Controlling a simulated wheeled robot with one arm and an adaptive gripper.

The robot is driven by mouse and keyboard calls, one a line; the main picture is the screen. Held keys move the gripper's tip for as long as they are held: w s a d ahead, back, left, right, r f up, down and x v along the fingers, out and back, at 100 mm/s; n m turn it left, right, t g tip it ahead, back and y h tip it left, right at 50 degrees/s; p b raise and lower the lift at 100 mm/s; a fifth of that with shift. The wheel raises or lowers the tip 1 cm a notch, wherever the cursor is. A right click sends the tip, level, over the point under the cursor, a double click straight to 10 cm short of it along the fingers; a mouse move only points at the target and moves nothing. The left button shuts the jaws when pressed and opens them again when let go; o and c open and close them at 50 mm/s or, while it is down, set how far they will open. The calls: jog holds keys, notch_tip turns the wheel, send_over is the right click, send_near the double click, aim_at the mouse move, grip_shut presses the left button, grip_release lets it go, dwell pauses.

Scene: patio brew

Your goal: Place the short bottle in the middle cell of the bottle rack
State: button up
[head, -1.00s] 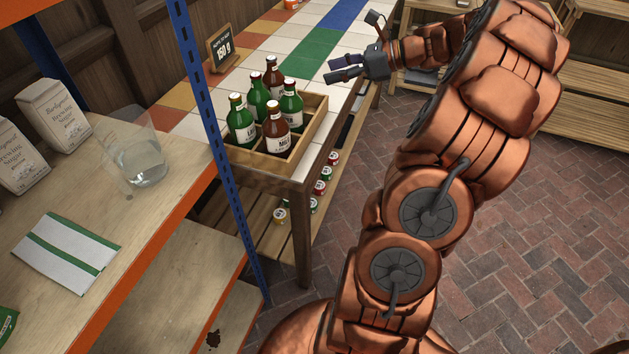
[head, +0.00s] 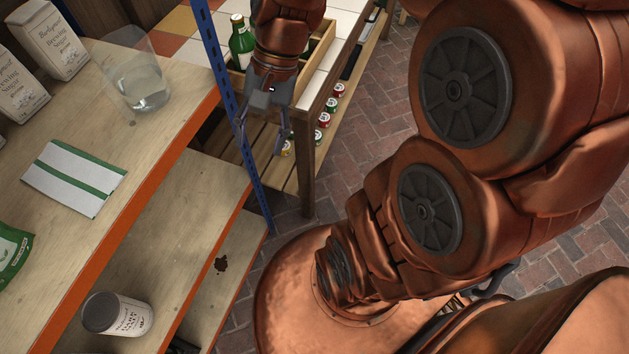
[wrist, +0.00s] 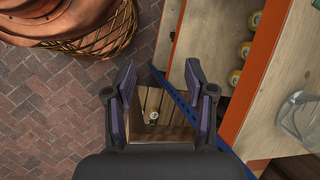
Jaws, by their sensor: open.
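My gripper (head: 262,122) is open and empty in the head view, pointing down in front of the tiled table, close to the blue shelf post. In the wrist view its two fingers (wrist: 163,85) are spread, with wooden slats below and a small round light-coloured object (wrist: 152,116) between them, too small to identify. A wooden crate (head: 236,80) stands on the table behind my arm. A green bottle (head: 241,44) shows in it; my arm hides most of the rest. I cannot tell which bottle is the short one, nor make out a middle cell.
A shelf unit with a blue post (head: 222,78) and orange edge (head: 150,195) stands at left, holding a glass (head: 140,85), sugar bags (head: 50,38), a folded cloth (head: 75,177) and a jar (head: 117,314). Several small cans (head: 324,120) sit under the table. Brick floor is clear at right.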

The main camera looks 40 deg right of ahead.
jog(key=s+d+f+n+h, duration=0.1)
jog(key=s+n+h, duration=0.1)
jog(key=s+n, duration=0.2)
jog(key=s+d+f+n+g+h, duration=0.1)
jog(key=s+n, duration=0.3)
jog(key=s, duration=0.4)
jog(key=shift+f+h, duration=0.6)
jog(key=shift+h, duration=0.3)
jog(key=shift+d, duration=0.1)
